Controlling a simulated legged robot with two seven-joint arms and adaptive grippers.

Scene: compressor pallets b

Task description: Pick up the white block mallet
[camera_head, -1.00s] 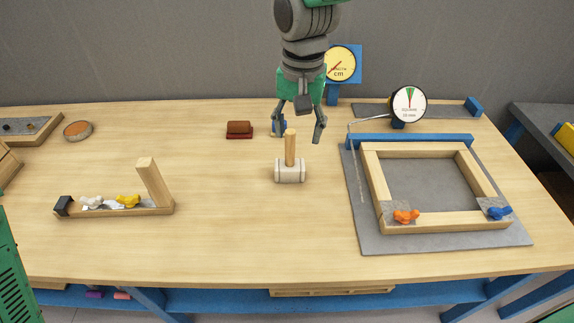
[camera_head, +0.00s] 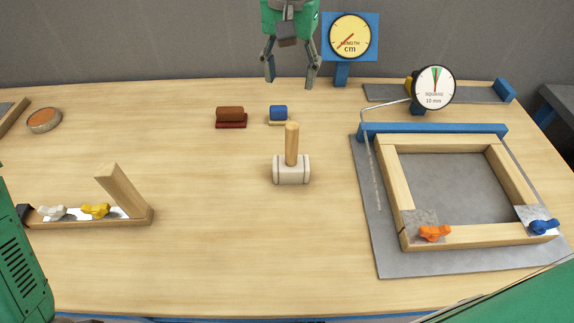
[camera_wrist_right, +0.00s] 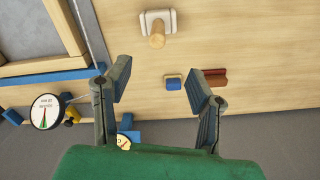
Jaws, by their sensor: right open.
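The white block mallet (camera_head: 291,170) stands head-down near the middle of the table, with its wooden handle pointing up. It also shows at the top of the right wrist view (camera_wrist_right: 158,24), handle towards the camera. My right gripper (camera_head: 290,84) is open and empty, above and behind the mallet at the far side of the table. In the right wrist view its spread fingers (camera_wrist_right: 158,92) are apart from the mallet. A green part at the left edge of the head view looks like mine, but no left gripper shows.
A wooden frame (camera_head: 400,185) with orange and blue clamps lies on a grey mat at right. A blue block (camera_head: 279,113) and a brown block (camera_head: 230,114) sit behind the mallet. A wooden corner piece (camera_head: 125,190) is at left.

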